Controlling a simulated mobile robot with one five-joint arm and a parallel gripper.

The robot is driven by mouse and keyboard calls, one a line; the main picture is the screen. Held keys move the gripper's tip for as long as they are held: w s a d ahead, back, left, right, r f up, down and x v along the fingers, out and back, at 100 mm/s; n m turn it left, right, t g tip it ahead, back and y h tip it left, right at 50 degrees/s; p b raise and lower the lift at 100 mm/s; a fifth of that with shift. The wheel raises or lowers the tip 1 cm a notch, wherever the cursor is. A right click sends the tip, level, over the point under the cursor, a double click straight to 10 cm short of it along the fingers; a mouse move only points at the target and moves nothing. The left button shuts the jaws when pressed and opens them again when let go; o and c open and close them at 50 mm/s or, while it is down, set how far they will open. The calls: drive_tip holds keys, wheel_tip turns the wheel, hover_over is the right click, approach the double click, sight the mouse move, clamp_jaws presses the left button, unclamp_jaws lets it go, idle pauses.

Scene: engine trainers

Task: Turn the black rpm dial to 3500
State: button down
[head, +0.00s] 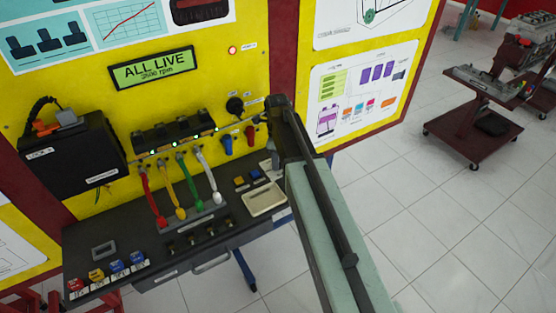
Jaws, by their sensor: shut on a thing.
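The display (153,68) on the yellow panel reads "ALL LIVE", with a smaller rpm line whose digits are too blurred to read surely. My gripper (270,120) is at the panel, right of the small red and blue fittings. It is shut, but my own arm hides its fingertips and what they hold. A round black knob (235,106) shows on the panel just left of my gripper, apart from it. I cannot tell whether this is the rpm dial or whether the dial is behind my gripper.
Red, yellow, green and white leads (181,183) hang below a black block. A black box (72,150) is at the left. A beige tray (264,199) sits on the dark shelf below. A red cart (473,135) stands at the right on open tiled floor.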

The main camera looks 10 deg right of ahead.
drive_tip(key=shift+w, duration=0.1)
idle(0.3)
drive_tip(key=c, duration=1)
unclamp_jaws()
wheel_tip(320, 180, up, 8)
drive_tip(key=p, duration=0.8)
drive_tip(key=shift+f, duration=0.15)
